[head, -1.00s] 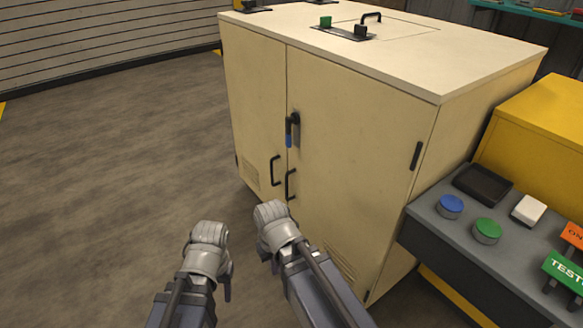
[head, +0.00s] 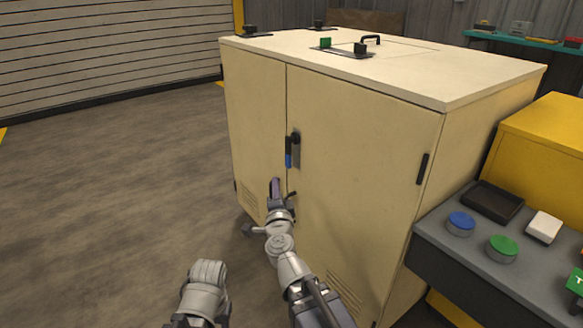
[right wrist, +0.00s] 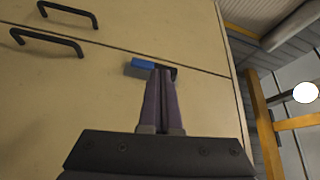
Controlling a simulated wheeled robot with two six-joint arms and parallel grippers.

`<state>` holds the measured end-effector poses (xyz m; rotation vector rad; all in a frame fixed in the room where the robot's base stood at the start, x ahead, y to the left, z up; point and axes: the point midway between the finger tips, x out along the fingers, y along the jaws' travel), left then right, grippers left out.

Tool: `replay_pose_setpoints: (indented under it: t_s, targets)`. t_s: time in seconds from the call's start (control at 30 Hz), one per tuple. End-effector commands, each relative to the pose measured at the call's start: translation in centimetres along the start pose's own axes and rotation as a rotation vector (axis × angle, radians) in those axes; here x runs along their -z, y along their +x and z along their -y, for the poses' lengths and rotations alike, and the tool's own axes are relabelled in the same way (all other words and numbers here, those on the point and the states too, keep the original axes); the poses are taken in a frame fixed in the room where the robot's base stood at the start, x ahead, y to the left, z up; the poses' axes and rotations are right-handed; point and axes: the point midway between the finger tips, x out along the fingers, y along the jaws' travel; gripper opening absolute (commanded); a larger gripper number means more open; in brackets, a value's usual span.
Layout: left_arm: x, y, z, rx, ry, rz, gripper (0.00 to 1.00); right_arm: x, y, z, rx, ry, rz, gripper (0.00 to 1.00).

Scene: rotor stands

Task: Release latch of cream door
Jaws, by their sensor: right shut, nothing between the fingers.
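The cream cabinet door (head: 350,180) is shut against the narrower left door (head: 255,120). Its latch (head: 295,145) is a black lever with a blue grip, hanging down beside the door seam. It also shows in the right wrist view as the blue grip (right wrist: 142,63) and a black part partly behind my fingertips. My right gripper (head: 275,183) is shut and empty, pointing up at the doors just below the latch. It also shows in the right wrist view (right wrist: 160,73); I cannot tell whether it touches the latch. My left gripper is not visible, only my left arm.
Two black door handles (right wrist: 68,12) (right wrist: 45,42) show in the right wrist view; my right arm mostly covers them in the head view. A grey console (head: 445,235) with blue and green buttons stands at the right. Open floor (head: 110,200) lies left of the cabinet.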

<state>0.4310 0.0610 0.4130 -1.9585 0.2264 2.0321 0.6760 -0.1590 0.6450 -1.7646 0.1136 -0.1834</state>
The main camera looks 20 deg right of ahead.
Motion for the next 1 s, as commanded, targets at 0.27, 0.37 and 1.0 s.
replay_pose_setpoints:
  t_s: [0.27,0.37,1.0]
  targets:
    - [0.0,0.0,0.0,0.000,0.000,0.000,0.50,4.3,-1.0,-2.0,-0.079,0.175,-0.234,0.00]
    - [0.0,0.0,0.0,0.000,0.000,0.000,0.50,4.6,-1.2,-2.2,-0.086,0.186,-0.253,0.00]
    - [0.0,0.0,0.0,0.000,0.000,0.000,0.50,5.1,1.1,-2.5,-0.086,0.185,-0.254,0.00]
